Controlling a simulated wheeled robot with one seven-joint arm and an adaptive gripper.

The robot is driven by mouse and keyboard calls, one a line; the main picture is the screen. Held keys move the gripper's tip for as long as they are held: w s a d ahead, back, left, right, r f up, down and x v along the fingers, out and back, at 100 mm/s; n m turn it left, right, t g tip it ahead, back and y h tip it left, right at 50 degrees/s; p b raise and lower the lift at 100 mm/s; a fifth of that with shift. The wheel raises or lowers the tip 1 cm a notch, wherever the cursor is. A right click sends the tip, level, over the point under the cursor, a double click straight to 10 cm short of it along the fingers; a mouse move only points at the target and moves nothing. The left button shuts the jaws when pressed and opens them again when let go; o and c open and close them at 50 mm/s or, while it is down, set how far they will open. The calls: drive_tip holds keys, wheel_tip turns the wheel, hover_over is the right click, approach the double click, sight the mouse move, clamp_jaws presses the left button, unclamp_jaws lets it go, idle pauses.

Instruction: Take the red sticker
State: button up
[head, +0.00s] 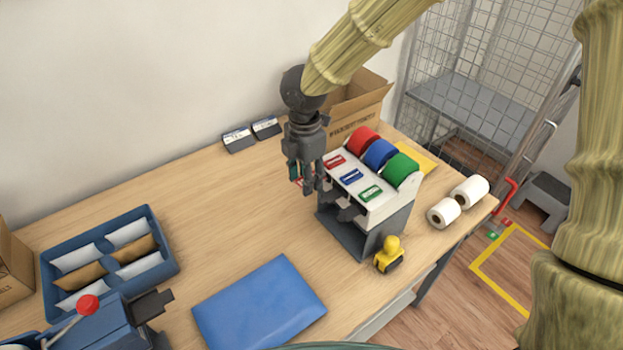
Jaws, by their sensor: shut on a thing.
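A sticker dispenser (386,205) stands on the table, white on top with a dark grey base. It carries a red roll (362,141), a blue roll (380,154) and a green roll (401,170), each with a matching label on the sloped face. My gripper (308,188) points down at the dispenser's left side, by the red lane. Its fingers are shut on what looks like the red sticker; a small bit of red and white shows beside the fingers, mostly hidden by them.
A yellow-handled stamp (389,254) stands in front of the dispenser. White paper rolls (443,212) lie to its right, and an open cardboard box (357,104) stands behind. A blue mailer (259,306) and a blue tray (163,265) of packets lie on the left. The middle left of the table is clear.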

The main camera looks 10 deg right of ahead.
drive_tip(key=shift+s+a+r+p, duration=0.1)
drive_tip(key=shift+a+r+p, duration=0.15)
drive_tip(key=shift+r+p, duration=0.3)
drive_tip(key=shift+s+a+r+p, duration=0.1)
drive_tip(key=shift+a+r+p, duration=0.15)
drive_tip(key=shift+r, duration=0.4)
drive_tip(key=shift+r, duration=0.1)
wheel_tip(320, 180, up, 9)
drive_tip(key=d+p, duration=0.1)
drive_tip(key=p, duration=0.5)
drive_tip(key=shift+w, duration=0.25)
drive_tip(key=shift+d+f, duration=0.1)
drive_tip(key=shift+f, duration=0.1)
